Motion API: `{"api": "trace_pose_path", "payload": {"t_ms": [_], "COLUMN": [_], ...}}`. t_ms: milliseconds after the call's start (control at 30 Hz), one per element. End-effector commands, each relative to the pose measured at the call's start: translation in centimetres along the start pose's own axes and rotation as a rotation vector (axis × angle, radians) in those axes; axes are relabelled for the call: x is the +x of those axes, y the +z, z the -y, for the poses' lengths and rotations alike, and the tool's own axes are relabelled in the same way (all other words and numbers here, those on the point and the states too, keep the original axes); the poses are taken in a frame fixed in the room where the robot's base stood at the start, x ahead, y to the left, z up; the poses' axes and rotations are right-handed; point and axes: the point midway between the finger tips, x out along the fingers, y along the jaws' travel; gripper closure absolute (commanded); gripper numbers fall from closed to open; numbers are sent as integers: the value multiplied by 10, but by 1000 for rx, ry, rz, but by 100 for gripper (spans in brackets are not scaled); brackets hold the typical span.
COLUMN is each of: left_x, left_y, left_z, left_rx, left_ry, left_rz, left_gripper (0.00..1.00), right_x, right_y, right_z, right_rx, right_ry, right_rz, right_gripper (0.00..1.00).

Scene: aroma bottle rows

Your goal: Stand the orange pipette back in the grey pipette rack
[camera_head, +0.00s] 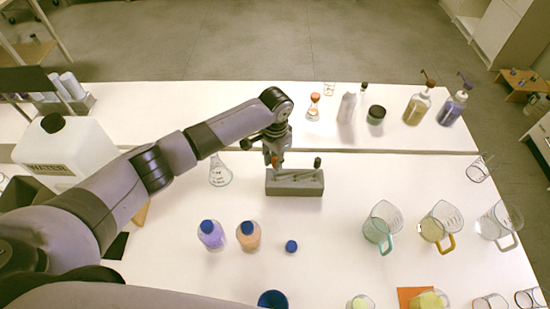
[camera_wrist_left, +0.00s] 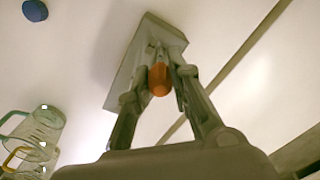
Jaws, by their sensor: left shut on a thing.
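The grey pipette rack (camera_head: 293,189) stands near the middle of the white table, and its grey block (camera_wrist_left: 127,68) also shows behind the fingers in the left wrist view. My left gripper (camera_head: 273,155) points down over the rack's left end. It is shut on the orange pipette (camera_head: 275,162), whose rounded orange end (camera_wrist_left: 159,80) shows between the fingers in the left wrist view. The pipette's lower part is hidden, so I cannot tell whether it is inside a rack hole. A dark-topped pipette (camera_head: 317,163) stands at the rack's right end. My right gripper is not in view.
A conical flask (camera_head: 220,174) stands left of the rack. Two blue-capped bottles (camera_head: 248,236) and a loose blue cap (camera_head: 291,246) are in front. Several beakers, including a teal-handled one (camera_head: 379,228), stand at right. The table directly right of the rack is clear.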

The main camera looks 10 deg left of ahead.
Motion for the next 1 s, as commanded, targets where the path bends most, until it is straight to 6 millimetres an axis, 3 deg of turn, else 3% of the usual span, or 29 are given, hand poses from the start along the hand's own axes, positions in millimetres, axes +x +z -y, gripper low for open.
{"api": "trace_pose_path", "payload": {"t_ms": [333, 367, 700, 1000], "left_x": [3, 3, 3, 2], "left_y": [0, 0, 0, 0], "left_z": [0, 0, 0, 0], "left_rx": [0, 0, 0, 0], "left_ry": [0, 0, 0, 0], "left_rz": [-1, -1, -1, -1], "left_gripper": [88, 80, 58, 58], "right_x": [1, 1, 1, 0], "right_y": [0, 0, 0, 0], "right_z": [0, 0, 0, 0], "right_rx": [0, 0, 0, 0], "right_ry": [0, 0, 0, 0], "right_rz": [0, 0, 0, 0], "right_gripper": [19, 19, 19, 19]}}
